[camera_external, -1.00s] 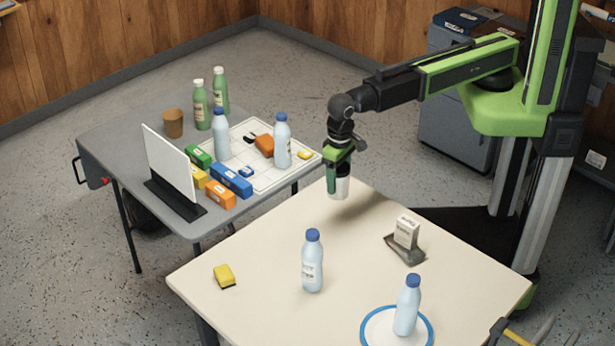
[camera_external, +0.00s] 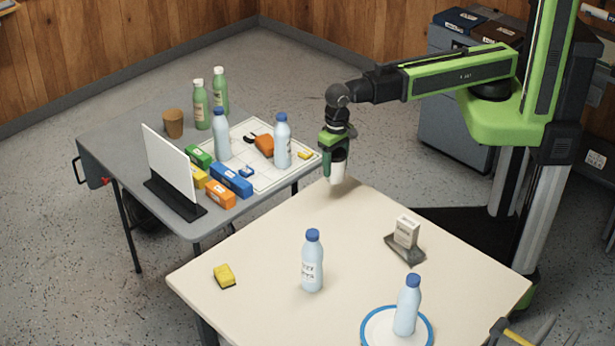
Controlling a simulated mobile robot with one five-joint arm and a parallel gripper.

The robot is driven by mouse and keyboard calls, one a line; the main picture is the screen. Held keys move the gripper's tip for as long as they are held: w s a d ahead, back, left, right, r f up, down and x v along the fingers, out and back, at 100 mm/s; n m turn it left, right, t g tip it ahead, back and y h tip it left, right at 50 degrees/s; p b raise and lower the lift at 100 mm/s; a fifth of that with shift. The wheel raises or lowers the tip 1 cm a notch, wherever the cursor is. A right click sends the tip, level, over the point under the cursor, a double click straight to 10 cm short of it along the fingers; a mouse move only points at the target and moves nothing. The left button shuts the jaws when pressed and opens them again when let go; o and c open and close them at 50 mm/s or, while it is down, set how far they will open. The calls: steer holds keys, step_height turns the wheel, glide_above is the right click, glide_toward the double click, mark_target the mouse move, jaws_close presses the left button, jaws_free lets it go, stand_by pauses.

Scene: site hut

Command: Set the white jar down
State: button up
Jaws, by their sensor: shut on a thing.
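The white jar (camera_external: 338,170) is held upright in my gripper (camera_external: 334,166), low over the far corner of the cream table (camera_external: 255,243). My gripper is shut on it, and its green and black body hides the jar's upper part. The jar's base looks very near the tabletop, but I cannot tell whether it touches.
A grey table (camera_external: 110,140) at left holds bottles and colored boxes.

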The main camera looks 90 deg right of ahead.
steer(key=a+f+b, duration=0.1)
steer(key=f+b, duration=0.1)
steer(key=a+f+b, duration=0.2)
steer(key=f, duration=0.1)
steer(key=a+f+b, duration=0.2)
steer(key=shift+w+f, duration=0.2)
steer(key=shift+f, duration=0.05)
steer(key=shift+r, duration=0.25)
steer(key=shift+f, duration=0.25)
steer(key=o, duration=1.7)
steer(key=shift+r, duration=0.1)
steer(key=shift+r, duration=0.1)
step_height(320, 180, up, 12)
steer(key=p, duration=1.2)
steer(key=shift+r, duration=0.1)
